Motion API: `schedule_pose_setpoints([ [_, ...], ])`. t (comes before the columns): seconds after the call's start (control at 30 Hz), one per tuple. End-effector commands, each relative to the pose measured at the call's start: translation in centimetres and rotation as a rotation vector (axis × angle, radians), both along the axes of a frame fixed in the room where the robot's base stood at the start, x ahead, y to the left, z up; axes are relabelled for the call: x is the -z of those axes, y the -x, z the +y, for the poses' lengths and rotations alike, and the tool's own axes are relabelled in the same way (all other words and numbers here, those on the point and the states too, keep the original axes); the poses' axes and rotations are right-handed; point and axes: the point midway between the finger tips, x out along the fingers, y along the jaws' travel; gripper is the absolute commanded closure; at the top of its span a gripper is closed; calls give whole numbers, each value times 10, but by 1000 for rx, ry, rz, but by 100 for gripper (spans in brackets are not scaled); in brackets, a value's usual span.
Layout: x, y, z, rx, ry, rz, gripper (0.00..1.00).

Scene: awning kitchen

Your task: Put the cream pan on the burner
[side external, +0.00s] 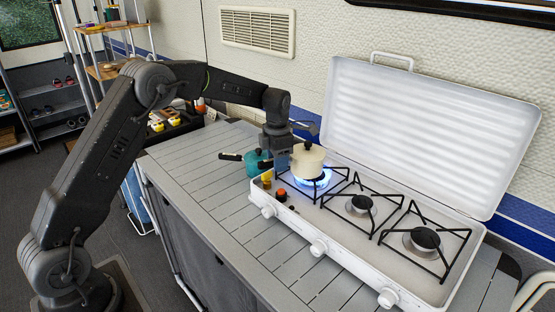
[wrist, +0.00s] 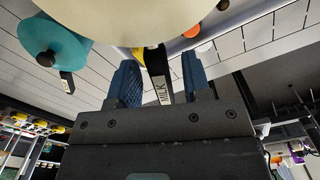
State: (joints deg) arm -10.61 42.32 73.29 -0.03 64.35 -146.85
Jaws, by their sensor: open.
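The cream pan (side external: 308,163) stands upright over the left burner (side external: 316,186) of the white stove, with a blue flame below it. It appears to rest on the black grate. My gripper (side external: 281,158) is at the pan's left side. In the wrist view the cream pan (wrist: 150,18) fills the top edge. Its dark handle, labelled MILK (wrist: 160,88), lies between the two blue fingers of my gripper (wrist: 160,80). The fingers are open, with a gap showing on either side of the handle.
A teal pan (side external: 256,164) with a dark handle stands just left of the stove, close to my gripper. Small jars (side external: 281,194) are near the stove's left end. The middle and right burners are empty. The raised lid (side external: 420,130) stands behind. The counter's left part (side external: 190,160) is clear.

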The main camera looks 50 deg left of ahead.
Motion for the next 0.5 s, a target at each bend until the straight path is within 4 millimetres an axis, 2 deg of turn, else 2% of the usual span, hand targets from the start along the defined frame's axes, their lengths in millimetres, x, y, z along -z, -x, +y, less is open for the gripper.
schedule_pose_setpoints([
  [0.17,-2,0,0,0,0,-1,55],
  [0.27,-10,0,0,0,0,-2,55],
  [0.5,-56,-1,0,0,-1,-6,55],
])
